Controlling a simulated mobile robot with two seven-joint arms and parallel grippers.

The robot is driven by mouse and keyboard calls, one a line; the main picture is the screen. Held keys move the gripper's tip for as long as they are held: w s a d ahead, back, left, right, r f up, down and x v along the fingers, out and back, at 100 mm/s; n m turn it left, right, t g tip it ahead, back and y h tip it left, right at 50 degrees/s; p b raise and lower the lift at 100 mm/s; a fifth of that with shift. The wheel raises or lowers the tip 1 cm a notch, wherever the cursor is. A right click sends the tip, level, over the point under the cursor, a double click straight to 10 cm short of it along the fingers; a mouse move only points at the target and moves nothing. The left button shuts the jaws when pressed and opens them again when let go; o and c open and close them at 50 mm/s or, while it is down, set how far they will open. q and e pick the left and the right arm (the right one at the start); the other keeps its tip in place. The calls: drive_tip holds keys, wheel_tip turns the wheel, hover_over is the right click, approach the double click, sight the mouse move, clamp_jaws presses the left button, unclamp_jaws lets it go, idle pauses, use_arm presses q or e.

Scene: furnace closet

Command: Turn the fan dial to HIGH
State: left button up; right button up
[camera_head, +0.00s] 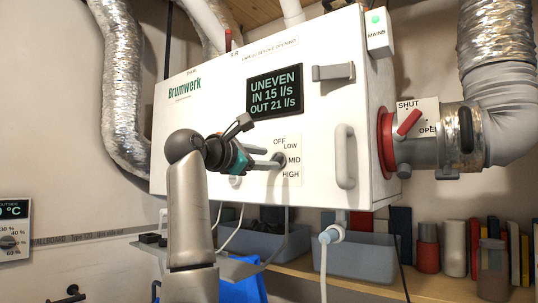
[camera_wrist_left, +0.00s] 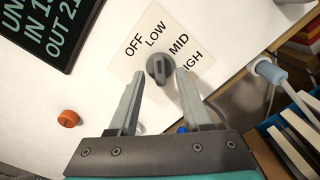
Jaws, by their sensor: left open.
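The fan dial (camera_wrist_left: 159,68) is a dark grey knob on a pale plate (camera_wrist_left: 150,35) marked OFF, LOW, MID and HIGH. Its ridge seems to point roughly toward LOW; the exact setting is hard to tell. In the head view the dial (camera_head: 281,160) is partly covered by the fingertips. My left gripper (camera_head: 270,157) is open and reaches the dial from the left. In the left wrist view the fingers of my left gripper (camera_wrist_left: 160,75) stand either side of the dial, with gaps visible; I cannot see contact. My right gripper is not in view.
The white unit (camera_head: 215,125) has a display (camera_head: 274,90) reading UNEVEN, IN 15 l/s, OUT 21 l/s. A vertical handle (camera_head: 345,157) stands right of the dial. An orange knob (camera_wrist_left: 67,118) sits lower left of it. A red lever (camera_head: 409,122) is on the right duct. Shelf bins (camera_head: 355,258) lie below.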

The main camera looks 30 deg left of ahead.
use_arm(q)
drive_tip(key=shift+w, duration=0.95)
drive_tip(key=shift+c, duration=0.4)
clamp_jaws()
